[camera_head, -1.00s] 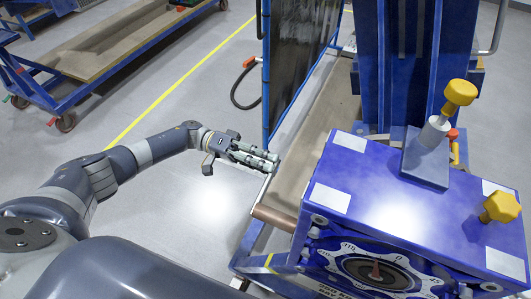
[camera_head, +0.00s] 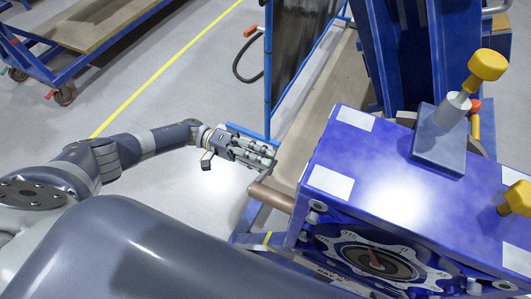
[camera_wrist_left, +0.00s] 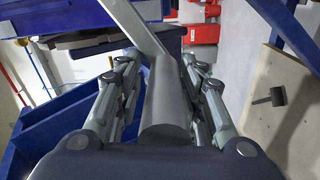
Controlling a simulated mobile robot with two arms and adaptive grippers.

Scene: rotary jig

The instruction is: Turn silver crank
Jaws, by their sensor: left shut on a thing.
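My left gripper (camera_head: 255,152) reaches in from the left, just left of the blue rotary jig (camera_head: 385,185). In the left wrist view a grey metal crank handle (camera_wrist_left: 165,105) lies lengthwise between the fingers, which are shut on it. A flat silver crank arm (camera_wrist_left: 136,24) runs up and left from the handle's far end. In the head view the crank is hidden by the gripper or too small to make out. My right gripper is not in view.
Two yellow knobs, one tall (camera_head: 487,65) and one at the right edge (camera_head: 518,197), stand on the jig. A copper-coloured bar (camera_head: 271,197) juts out below my left gripper. A blue cart (camera_head: 70,45) stands far left. Open floor with a yellow line lies between.

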